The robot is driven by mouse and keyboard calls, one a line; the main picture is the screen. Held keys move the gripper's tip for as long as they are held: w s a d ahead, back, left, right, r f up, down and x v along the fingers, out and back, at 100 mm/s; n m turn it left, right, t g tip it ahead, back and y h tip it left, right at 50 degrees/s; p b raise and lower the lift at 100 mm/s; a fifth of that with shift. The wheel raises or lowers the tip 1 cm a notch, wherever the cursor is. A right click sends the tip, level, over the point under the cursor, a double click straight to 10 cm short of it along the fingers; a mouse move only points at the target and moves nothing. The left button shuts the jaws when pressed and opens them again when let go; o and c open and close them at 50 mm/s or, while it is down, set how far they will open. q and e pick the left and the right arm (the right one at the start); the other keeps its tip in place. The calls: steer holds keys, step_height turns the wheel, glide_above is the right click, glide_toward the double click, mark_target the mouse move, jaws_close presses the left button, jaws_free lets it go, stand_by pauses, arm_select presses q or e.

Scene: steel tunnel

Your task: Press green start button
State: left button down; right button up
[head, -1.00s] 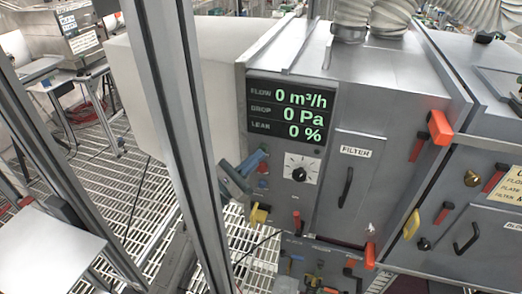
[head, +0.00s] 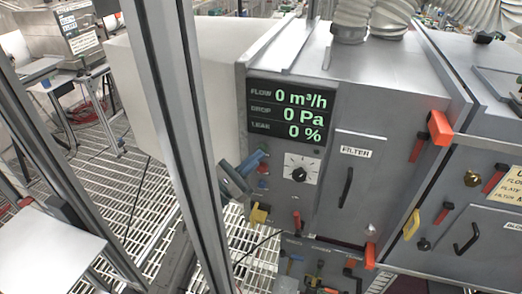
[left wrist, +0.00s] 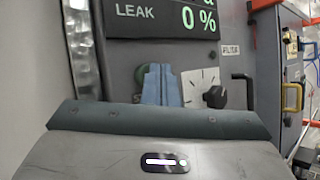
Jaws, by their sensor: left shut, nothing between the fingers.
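My left gripper (head: 264,155) is shut and empty, with blue fingers against or just in front of the grey panel, below the flow display (head: 290,113). In the left wrist view the shut blue fingers (left wrist: 161,84) point at the panel, left of the white dial. A green round edge, likely the start button (left wrist: 140,76), shows behind and beside the fingers. They cover most of it, and I cannot tell whether they touch it. In the head view the green button is hidden by the gripper. My right gripper is not in view.
A dial with a black knob (head: 299,174) sits right of the fingers. A red button (head: 263,170) is just below them. The filter door (head: 350,185) with a black handle is further right. A steel post (head: 180,130) stands in front, to the left.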

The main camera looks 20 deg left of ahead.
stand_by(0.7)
arm_select(q)
steer(key=shift+w+b, duration=0.4)
steer(key=shift+r, duration=0.1)
steer(key=shift+s, duration=0.1)
steer(key=shift+s, duration=0.25)
steer(key=s+b, duration=0.1)
steer(key=s, duration=0.5)
steer(key=shift+b, duration=0.3)
steer(key=shift+a, duration=0.1)
stand_by(0.5)
